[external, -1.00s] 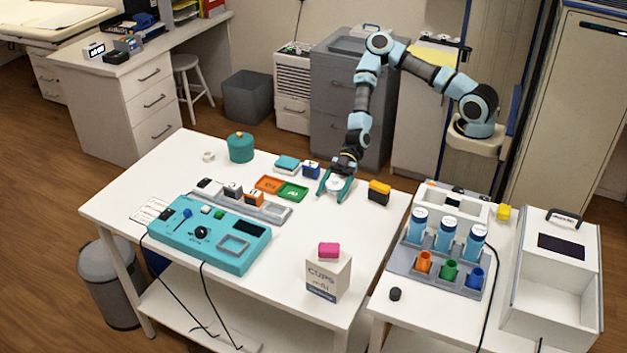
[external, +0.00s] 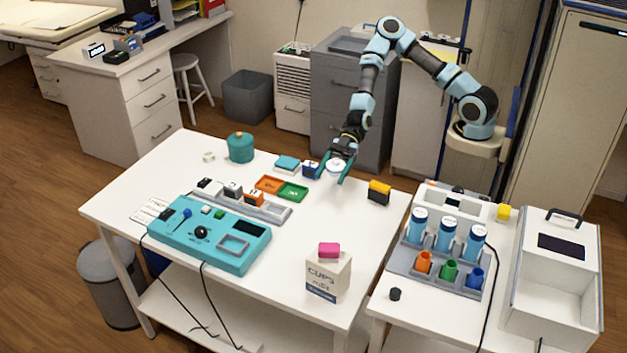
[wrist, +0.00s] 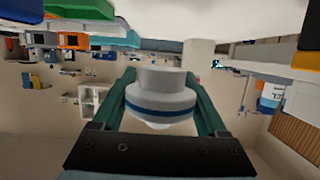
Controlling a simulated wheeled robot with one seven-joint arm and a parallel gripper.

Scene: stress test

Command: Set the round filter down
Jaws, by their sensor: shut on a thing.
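The round filter (external: 336,166) is a white disc-shaped piece. In the wrist view the filter (wrist: 160,97) shows a narrower grey-white top, a wider body and a dark blue band. My gripper (external: 337,172) is shut on it, with one green finger on each side. It is over the far right part of the white table (external: 330,215), apparently raised above the surface. In the wrist view the gripper (wrist: 160,105) has the filter between its fingers.
Orange (external: 269,184) and green (external: 292,191) trays lie left of the gripper. A blue-and-white box (external: 310,169) stands close beside it, and a yellow-and-black block (external: 379,192) is to the right. The table in front of the gripper is clear.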

